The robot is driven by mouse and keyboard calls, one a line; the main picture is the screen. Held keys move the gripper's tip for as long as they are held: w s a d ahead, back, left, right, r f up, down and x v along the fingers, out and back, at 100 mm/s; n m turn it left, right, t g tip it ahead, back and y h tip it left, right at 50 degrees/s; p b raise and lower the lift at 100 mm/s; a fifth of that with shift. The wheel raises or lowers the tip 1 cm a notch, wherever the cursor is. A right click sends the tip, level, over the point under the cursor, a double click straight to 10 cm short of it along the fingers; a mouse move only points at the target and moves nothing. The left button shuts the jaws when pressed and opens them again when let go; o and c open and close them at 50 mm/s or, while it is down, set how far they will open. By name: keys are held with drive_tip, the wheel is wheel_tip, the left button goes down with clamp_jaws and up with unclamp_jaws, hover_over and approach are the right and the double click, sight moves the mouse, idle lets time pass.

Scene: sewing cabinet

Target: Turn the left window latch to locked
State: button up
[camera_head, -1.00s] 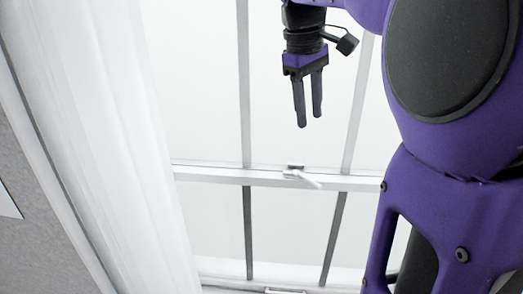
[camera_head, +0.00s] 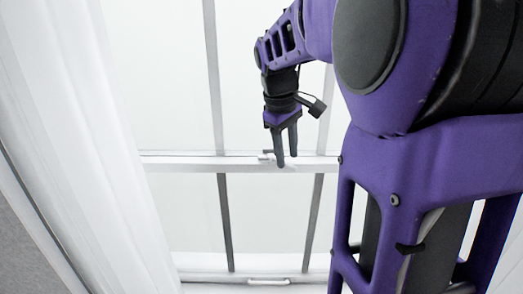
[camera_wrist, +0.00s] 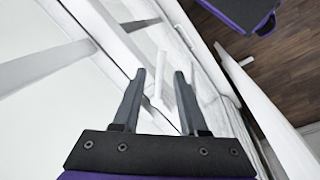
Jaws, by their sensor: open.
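The window latch (camera_head: 266,157) is a small white fitting on the white middle rail of the window, partly hidden by my gripper in the head view. My gripper (camera_head: 287,161) is open, with its two dark fingers pointing down in front of the rail at the latch. In the wrist view a white lever (camera_wrist: 160,68), which looks like the latch handle, shows in the gap between the open fingertips (camera_wrist: 160,74). I cannot tell whether either finger touches it.
The white middle rail (camera_head: 190,164) crosses the window behind my fingers. A white handle (camera_head: 268,282) sits on the bottom rail. A white curtain (camera_head: 90,170) hangs at the left. The wrist view shows a dark wooden floor (camera_wrist: 285,70).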

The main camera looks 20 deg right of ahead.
drive_tip(key=shift+d+f, duration=0.1)
drive_tip(key=shift+f, duration=0.5)
clamp_jaws()
idle(1.1)
